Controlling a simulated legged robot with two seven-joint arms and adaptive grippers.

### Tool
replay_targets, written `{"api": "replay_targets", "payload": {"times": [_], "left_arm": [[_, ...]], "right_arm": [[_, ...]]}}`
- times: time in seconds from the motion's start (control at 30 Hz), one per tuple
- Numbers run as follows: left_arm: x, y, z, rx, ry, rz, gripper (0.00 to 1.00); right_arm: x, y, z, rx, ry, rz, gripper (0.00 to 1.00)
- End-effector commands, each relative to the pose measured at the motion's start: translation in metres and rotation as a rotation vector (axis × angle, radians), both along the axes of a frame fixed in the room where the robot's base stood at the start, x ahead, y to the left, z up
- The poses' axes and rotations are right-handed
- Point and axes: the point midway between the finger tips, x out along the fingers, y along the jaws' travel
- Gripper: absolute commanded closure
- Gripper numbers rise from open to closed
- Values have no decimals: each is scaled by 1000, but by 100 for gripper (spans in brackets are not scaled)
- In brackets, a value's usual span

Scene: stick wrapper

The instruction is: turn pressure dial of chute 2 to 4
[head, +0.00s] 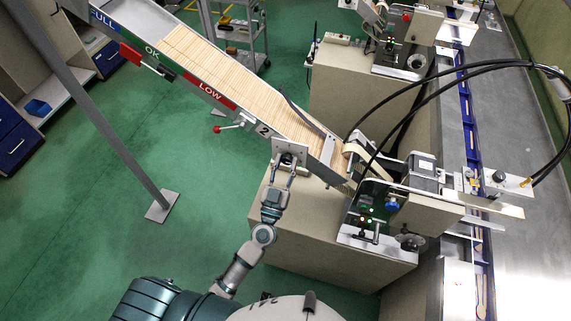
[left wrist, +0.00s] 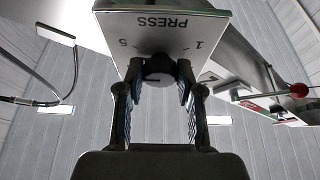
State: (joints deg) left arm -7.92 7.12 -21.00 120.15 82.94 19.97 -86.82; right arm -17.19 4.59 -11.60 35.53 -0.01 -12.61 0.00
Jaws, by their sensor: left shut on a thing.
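The exact setting cannot be read. In the head view the plate (head: 290,150) is on the side of chute 2 (head: 263,130), below its number 2. My left gripper (left wrist: 160,85) has its two fingers on either side of the dial and is shut on it. In the head view my left gripper (head: 281,176) reaches up to the plate, and the dial is hidden. My right gripper is not in view.
A lever with a red knob (head: 217,129) sticks out left of the plate; its red ball (left wrist: 298,90) shows in the left wrist view. A beige machine cabinet (head: 300,220) stands below the chute. A grey post (head: 120,150) stands at the left. Green floor is open between them.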

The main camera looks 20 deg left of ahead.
Motion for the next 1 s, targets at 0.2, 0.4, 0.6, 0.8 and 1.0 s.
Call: {"api": "replay_targets", "payload": {"times": [0.2,0.4,0.6,0.8,1.0], "left_arm": [[0,-1,-1,0,2,-3,99],[0,-1,-2,0,3,-2,99],[0,-1,-2,1,4,-2,49],[0,-1,-1,0,2,-1,39],[-3,0,-3,0,3,-1,39]], "right_arm": [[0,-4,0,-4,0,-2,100],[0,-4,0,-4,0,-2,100],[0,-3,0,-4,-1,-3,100],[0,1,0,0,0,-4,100],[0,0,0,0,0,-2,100]]}}
